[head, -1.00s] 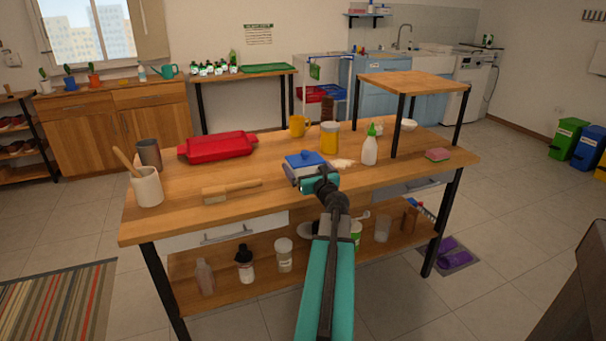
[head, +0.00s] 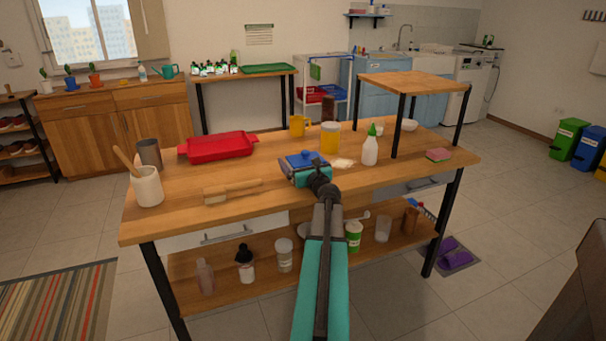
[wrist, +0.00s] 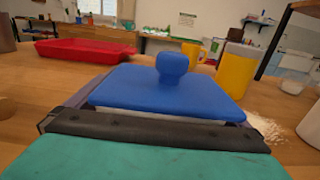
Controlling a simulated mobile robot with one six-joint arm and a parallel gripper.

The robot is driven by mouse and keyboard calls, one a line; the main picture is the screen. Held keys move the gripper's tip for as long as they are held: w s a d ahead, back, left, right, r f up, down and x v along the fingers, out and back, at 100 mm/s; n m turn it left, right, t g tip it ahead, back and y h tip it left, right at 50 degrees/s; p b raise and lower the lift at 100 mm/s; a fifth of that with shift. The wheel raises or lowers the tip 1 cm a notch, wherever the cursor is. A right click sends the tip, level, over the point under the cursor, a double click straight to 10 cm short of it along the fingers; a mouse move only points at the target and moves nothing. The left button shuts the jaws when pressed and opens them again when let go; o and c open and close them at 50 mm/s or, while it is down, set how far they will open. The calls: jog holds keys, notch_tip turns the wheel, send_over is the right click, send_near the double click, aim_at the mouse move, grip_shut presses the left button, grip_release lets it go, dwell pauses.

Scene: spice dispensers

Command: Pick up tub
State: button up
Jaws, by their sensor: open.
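The tub has a flat blue lid with a round knob and stands on the wooden workbench; I take this as the tub (head: 302,157) in the head view. In the wrist view the tub's lid (wrist: 165,88) fills the middle, with a strip of pale body below it. My gripper (head: 308,176) is open, low at the near side of the tub. Greyish-purple edges show left and right of the lid in the wrist view; I cannot tell whether they touch it. My dark and teal gripper parts hide the tub's lower front.
A green-capped bottle (head: 370,150) is to the right. The bench's front middle is fairly clear.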

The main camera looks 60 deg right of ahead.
dwell(0.3)
jog(key=c, duration=1.1)
jog(key=shift+r, duration=0.2)
